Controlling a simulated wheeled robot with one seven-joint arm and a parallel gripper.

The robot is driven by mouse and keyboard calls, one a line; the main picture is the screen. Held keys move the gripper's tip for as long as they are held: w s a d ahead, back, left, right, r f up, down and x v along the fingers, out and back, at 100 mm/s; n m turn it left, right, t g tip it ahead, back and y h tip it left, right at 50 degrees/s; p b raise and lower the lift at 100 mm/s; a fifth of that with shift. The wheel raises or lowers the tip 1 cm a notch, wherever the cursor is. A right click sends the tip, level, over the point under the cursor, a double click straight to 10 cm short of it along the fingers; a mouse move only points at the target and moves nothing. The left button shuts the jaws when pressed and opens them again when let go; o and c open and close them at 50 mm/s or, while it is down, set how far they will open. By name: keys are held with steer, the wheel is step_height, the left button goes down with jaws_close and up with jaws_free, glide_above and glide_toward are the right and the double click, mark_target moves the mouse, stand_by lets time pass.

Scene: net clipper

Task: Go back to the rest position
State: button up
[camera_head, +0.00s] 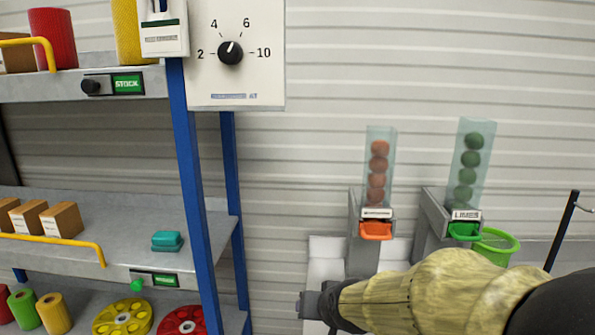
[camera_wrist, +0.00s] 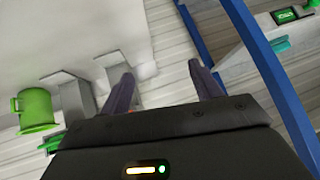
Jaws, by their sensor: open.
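My gripper (camera_head: 322,304) is at the bottom centre of the head view, at the end of my sleeved arm, which reaches in from the lower right. In the wrist view my gripper (camera_wrist: 158,84) has its two dark fingers spread apart with nothing between them. In the head view it is in front of a pale surface below the orange dispenser tray (camera_head: 376,231) and to the right of the shelf's blue post. I cannot tell how far it is from the wall.
A rack with blue posts (camera_head: 192,180) and grey shelves (camera_head: 95,237) stands at left, holding boxes and coloured rolls. A dial panel (camera_head: 237,85) hangs above. Two clear dispensers of balls, one labelled LIMES (camera_head: 465,214), and a green container (camera_head: 497,246) are at right.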

steer(key=s+d+f+g+h, duration=0.2)
steer(key=s+d+f+g, duration=0.4)
steer(key=s+d+f, duration=0.4)
steer(key=s, duration=0.3)
steer(key=shift+d, duration=0.35)
steer(key=shift+c, duration=0.2)
